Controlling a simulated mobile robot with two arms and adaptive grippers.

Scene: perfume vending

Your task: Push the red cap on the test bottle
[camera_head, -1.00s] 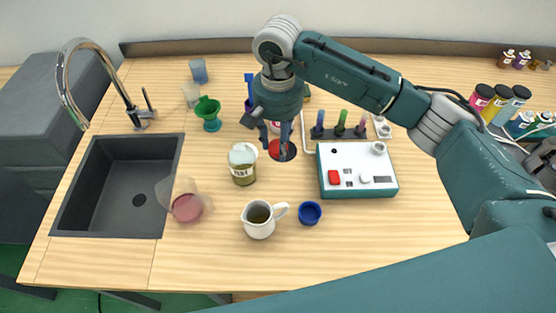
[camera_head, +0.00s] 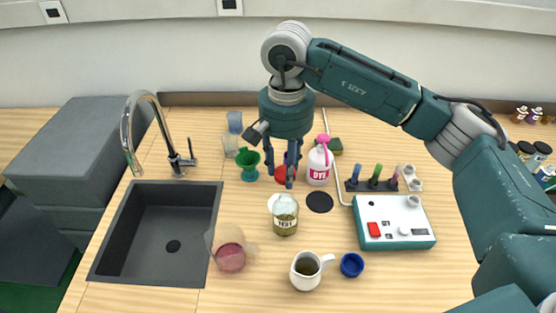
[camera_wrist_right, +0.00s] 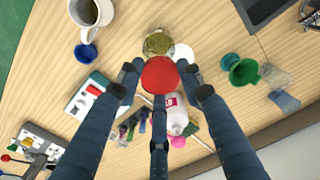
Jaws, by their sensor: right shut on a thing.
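The test bottle (camera_head: 286,222) is a clear jar labelled TEST with olive-green liquid, upright on the table; it also shows in the right wrist view (camera_wrist_right: 157,43). My right gripper (camera_head: 284,178) is above and slightly behind it in the head view, pointing down. It is shut on the red cap (camera_head: 281,175), which shows as a round red disc between the fingers in the right wrist view (camera_wrist_right: 160,75). The cap is apart from the bottle. The fingers partly hide the cap in the head view. My left gripper is not in view.
A white DYE bottle (camera_head: 318,170) with a pink top and a green cup (camera_head: 248,165) stand close behind the test bottle. A white jug (camera_head: 306,271), a blue cap (camera_head: 352,265) and a beaker of pink liquid (camera_head: 230,256) are in front. A white device (camera_head: 400,222) stands right, a sink (camera_head: 150,235) left.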

